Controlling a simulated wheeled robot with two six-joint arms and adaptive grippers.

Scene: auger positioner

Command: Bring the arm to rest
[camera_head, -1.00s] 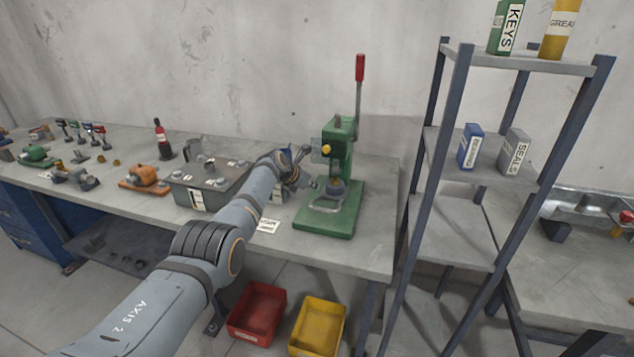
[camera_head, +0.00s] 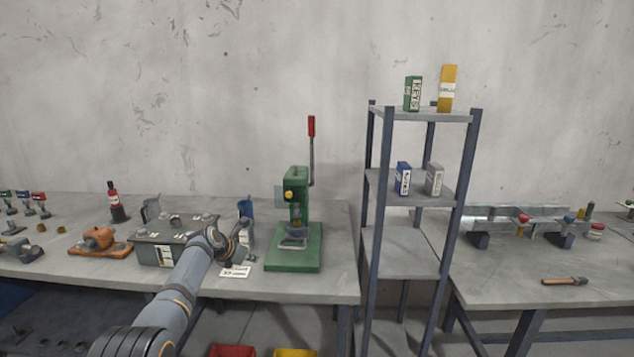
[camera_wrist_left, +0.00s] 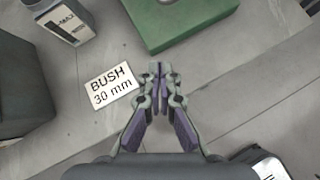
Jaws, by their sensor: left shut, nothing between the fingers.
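My left arm comes in from the lower left in the head view, and its gripper (camera_head: 238,254) is over the workbench, left of the green press (camera_head: 292,262). In the left wrist view the left gripper's fingers (camera_wrist_left: 158,72) are together with nothing between them. They point toward the green press base (camera_wrist_left: 185,22). A white card reading "BUSH 30 mm" (camera_wrist_left: 111,86) lies on the bench beside the fingertips. My right gripper does not show in either view.
A grey-green box (camera_head: 150,254) stands left of my gripper, with an orange tool (camera_head: 97,240) beyond it. A shelf rack (camera_head: 412,262) stands right of the press. Red (camera_head: 232,351) and yellow (camera_head: 296,352) bins are below the bench.

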